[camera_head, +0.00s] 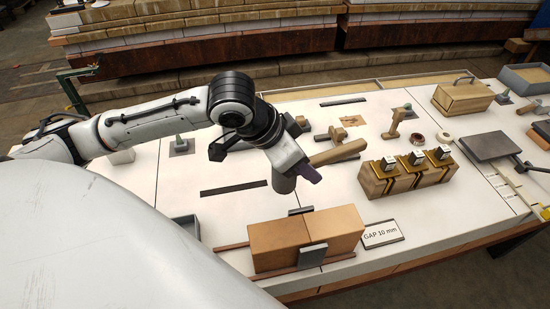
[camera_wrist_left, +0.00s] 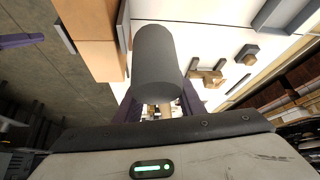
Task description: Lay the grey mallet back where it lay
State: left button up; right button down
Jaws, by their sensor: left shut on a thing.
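The grey mallet's cylindrical head (camera_head: 284,184) shows just below my left gripper (camera_head: 308,176), over the white table (camera_head: 230,220). In the left wrist view the grey head (camera_wrist_left: 157,62) fills the upper middle, in front of my purple fingers (camera_wrist_left: 160,105). The left gripper is shut on the mallet. A wooden bar (camera_head: 340,152) runs right from behind the gripper; it looks like the handle, but its joint with the head is hidden. I cannot tell the head's height above the table. My right gripper is in neither view.
Orange blocks (camera_head: 300,240) between dark plates stand in front, beside a "GAP 10 mm" card (camera_head: 382,234). A wooden holder (camera_head: 405,178) with brass-coloured pieces stands right. A dark strip (camera_head: 233,188) lies left of the gripper. Bare table surrounds the strip.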

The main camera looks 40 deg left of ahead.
pick_arm(q)
jog(key=f, duration=0.1)
jog(key=w+a+f+m+h, duration=0.1)
jog(key=a+f+m+b, duration=0.1)
jog(key=shift+w+a+f+g, duration=0.15)
jog(key=shift+w+f+g, duration=0.15)
jog(key=shift+f, duration=0.1)
jog(key=shift+m, duration=0.3)
notch_tip(320, 180, down, 10)
jog(key=shift+a+f+b, duration=0.1)
jog(key=shift+b, duration=0.25)
jog(key=o, duration=1.1)
jog(key=p+v, duration=0.1)
jog(key=v, duration=1.1)
jog(key=shift+a, duration=0.15)
